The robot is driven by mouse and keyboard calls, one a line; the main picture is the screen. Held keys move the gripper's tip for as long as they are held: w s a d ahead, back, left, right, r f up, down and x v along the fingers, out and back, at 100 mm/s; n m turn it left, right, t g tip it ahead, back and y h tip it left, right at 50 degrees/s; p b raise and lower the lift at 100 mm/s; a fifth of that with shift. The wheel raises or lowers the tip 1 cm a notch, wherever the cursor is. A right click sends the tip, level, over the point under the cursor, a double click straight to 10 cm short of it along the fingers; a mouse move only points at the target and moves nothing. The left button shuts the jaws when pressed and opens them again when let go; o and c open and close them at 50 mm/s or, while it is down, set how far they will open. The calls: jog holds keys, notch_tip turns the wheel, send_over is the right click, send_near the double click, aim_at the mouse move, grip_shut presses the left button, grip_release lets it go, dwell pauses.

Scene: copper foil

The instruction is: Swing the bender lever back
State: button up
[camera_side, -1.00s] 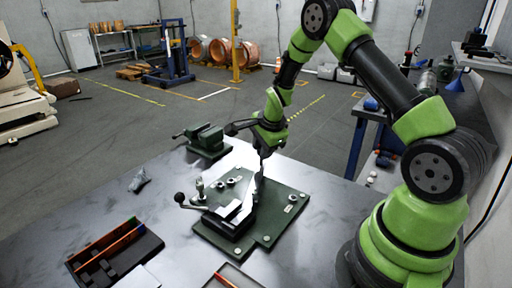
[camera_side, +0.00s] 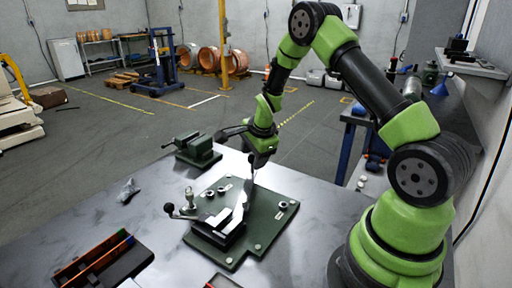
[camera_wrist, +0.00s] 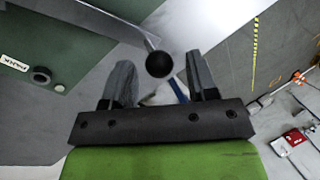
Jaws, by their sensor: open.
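The bender's dark green plate (camera_side: 268,222) lies on the bench in the side view. A pale upright piece (camera_side: 240,211) stands on it below my gripper (camera_side: 255,172). In the wrist view a metal rod (camera_wrist: 117,19) ends in a black ball knob (camera_wrist: 159,64). The knob appears between the two grey fingers of my gripper (camera_wrist: 159,72), with a visible gap on each side. My fingers are open and hold nothing. How far the knob lies from the fingertips in depth is unclear. Another black knob (camera_side: 169,208) sticks out at the plate's left edge.
A green vise (camera_side: 198,150) stands on the bench behind the bender. A parts tray (camera_side: 97,262) lies at the front left and a small grey object (camera_side: 129,191) lies at the left. The bench top between them is clear.

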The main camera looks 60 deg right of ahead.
jog(key=v, duration=0.9)
jog(key=shift+r, duration=0.2)
jog(key=shift+s, duration=0.1)
jog(key=c, duration=0.3)
jog(key=w+a+n, duration=0.1)
jog(key=n, duration=0.1)
jog(key=w+a+n+g, duration=0.1)
jog(key=n, duration=0.1)
jog(key=w+a+n, duration=0.1)
jog(key=a+n, duration=0.1)
jog(key=shift+w+f+g, duration=0.25)
jog(key=shift+w+g, duration=0.1)
jog(key=shift+g, duration=0.05)
grip_shut()
jog(key=w+a+r+n+g+h, duration=0.2)
jog(key=w+a+n+h, duration=0.25)
jog(key=n, duration=0.35)
jog(key=shift+s+d+r+x, duration=0.15)
jog(key=shift+s+x, duration=0.3)
jog(key=shift+x, duration=1.6)
jog(key=shift+s+d+r+x, duration=0.15)
jog(key=shift+s+x, duration=0.3)
jog(key=shift+x, duration=1.6)
jog(key=shift+s+d+x, duration=0.15)
jog(key=shift+s+x, duration=0.3)
jog(key=shift+x, duration=1.6)
